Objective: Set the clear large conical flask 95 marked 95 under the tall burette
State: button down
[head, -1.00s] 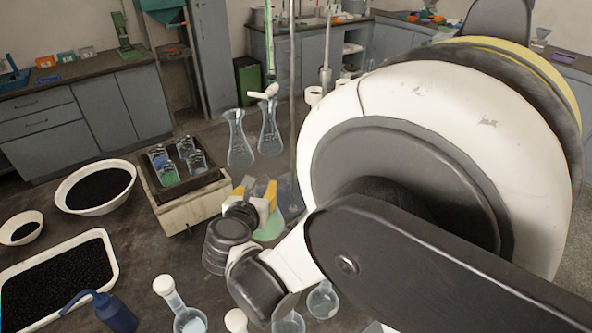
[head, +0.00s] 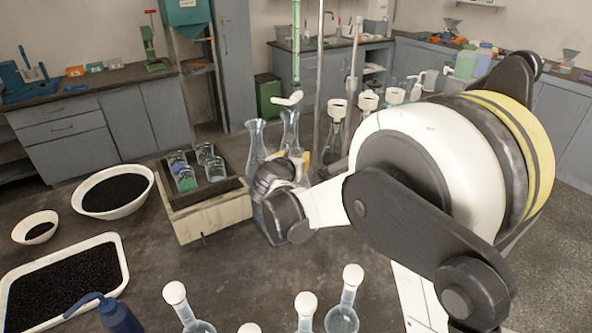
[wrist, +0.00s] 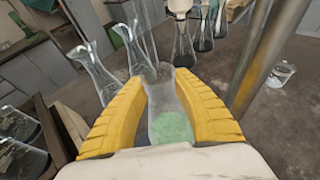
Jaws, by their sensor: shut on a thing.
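My gripper (wrist: 160,105) has its yellow fingers shut on a clear glass flask (wrist: 165,95) with green at its bottom, seen in the wrist view; no mark 95 is readable. In the head view my gripper (head: 303,160) hides most of this flask. The tall burette (head: 296,45), a green-filled tube, stands behind the gripper with a white clamp piece (head: 287,100) below. Two clear conical flasks (head: 255,140) stand just behind the gripper, one (head: 290,125) near below the burette. They also show ahead and left in the wrist view (wrist: 100,78).
A steel rod (wrist: 268,55) rises close to the right of the gripper. Several stoppered flasks (head: 336,130) stand behind. A box of small beakers (head: 213,218) is at left. Round-bottomed flasks with white stoppers (head: 342,318) stand at the front. Open bench lies between.

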jog(key=shift+w+f+b, duration=0.1)
jog(key=shift+f+b, duration=0.95)
jog(key=shift+f, duration=0.65)
jog(key=shift+f, duration=0.15)
jog(key=c, duration=1.1)
grip_release()
jog(key=shift+r, duration=0.25)
jog(key=p+v, duration=0.3)
jog(key=v, duration=0.9)
jog(key=shift+p, duration=0.4)
jog(key=shift+f, duration=0.2)
